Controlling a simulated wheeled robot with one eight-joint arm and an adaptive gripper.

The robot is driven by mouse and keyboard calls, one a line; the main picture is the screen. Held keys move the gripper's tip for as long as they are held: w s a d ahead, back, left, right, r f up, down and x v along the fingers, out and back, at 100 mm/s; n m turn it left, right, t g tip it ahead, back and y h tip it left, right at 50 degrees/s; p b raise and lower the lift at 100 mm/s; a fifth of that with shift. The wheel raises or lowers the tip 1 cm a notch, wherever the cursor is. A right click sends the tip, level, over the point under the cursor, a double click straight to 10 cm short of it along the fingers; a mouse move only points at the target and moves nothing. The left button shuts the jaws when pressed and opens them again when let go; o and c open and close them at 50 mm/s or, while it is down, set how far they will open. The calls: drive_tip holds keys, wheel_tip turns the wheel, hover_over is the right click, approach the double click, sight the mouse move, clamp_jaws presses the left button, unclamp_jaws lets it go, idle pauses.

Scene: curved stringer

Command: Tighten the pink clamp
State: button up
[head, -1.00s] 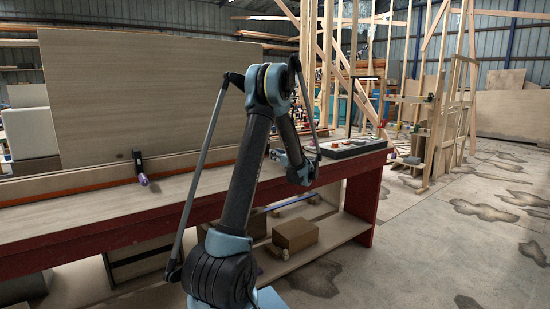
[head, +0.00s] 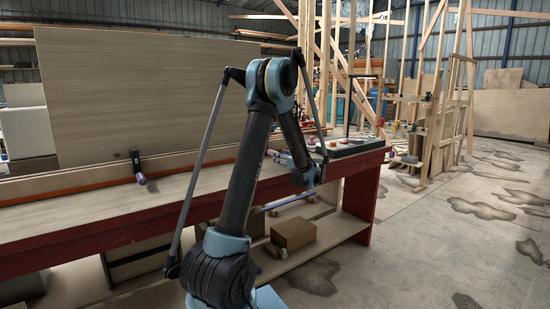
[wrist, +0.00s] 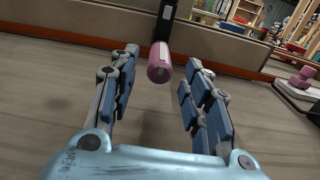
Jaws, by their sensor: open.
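The pink clamp (wrist: 160,64) shows in the wrist view with its rounded pink handle pointing toward me. Its dark bar rises behind the handle against the wooden strip at the back of the bench. My gripper (wrist: 157,82) is open, with one blue-padded finger on each side of the handle's line. The handle is near the fingertips, at the far end of the gap, and no finger visibly touches it. In the head view my gripper (head: 287,158) is low over the bench near its right end, partly hidden by my arm. The pink clamp cannot be made out clearly there.
Another clamp with a purple handle (head: 141,179) stands on the bench at left. A dark tray (head: 347,147) with small reddish items lies at the bench's right end. A tall board (head: 140,95) stands behind. Boxes (head: 293,233) sit on the lower shelf.

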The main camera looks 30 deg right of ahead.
drive_tip(key=s, duration=0.6)
drive_tip(key=shift+d, duration=0.2)
drive_tip(key=shift+s+d, duration=0.1)
drive_tip(key=shift+s, duration=1.15)
